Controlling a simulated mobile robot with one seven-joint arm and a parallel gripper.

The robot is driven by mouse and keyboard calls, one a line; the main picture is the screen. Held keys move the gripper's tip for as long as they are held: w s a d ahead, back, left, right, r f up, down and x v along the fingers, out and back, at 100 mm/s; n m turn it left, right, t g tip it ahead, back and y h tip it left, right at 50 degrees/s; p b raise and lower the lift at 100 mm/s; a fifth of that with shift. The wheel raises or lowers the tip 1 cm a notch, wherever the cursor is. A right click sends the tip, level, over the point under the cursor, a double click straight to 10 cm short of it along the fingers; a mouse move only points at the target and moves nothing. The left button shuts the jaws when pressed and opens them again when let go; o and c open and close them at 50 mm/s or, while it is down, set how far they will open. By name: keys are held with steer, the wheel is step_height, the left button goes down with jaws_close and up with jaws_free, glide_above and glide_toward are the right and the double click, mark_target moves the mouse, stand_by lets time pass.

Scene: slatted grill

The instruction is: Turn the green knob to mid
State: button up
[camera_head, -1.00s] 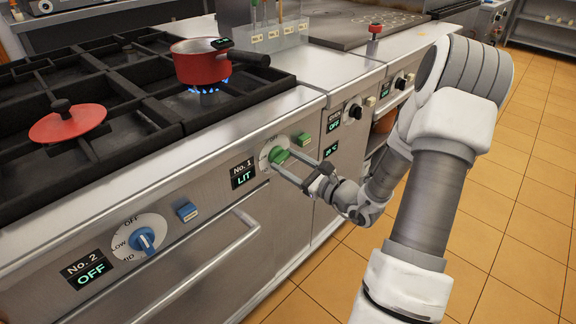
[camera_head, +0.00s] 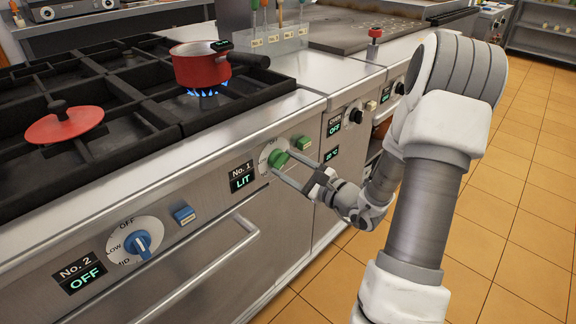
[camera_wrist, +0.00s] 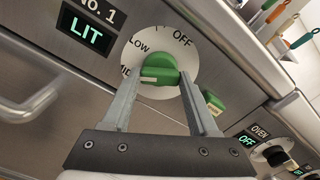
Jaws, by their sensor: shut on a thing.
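The green knob (camera_head: 278,159) sits on a white dial on the front panel, right of the No. 1 display (camera_head: 242,176), which reads LIT. In the wrist view the green knob (camera_wrist: 159,69) is between the two fingers of my gripper (camera_wrist: 158,88). The dial (camera_wrist: 184,48) shows OFF, LOW and part of MID. The knob's exact pointing is hard to tell. My gripper (camera_head: 284,170) is shut on the knob in the head view. A red pot (camera_head: 200,66) stands over a lit blue flame.
A green button (camera_head: 301,143) is right of the knob. A blue knob (camera_head: 137,244) with a No. 2 OFF display is at lower left. An oven handle (camera_head: 205,265) runs below. A red lid (camera_head: 64,124) lies on the grate. The tiled floor is clear.

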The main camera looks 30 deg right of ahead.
steer(key=o, duration=1.4)
steer(key=shift+s, duration=0.1)
steer(key=p+v, duration=0.3)
steer(key=v, duration=1.4)
steer(key=shift+s, duration=0.15)
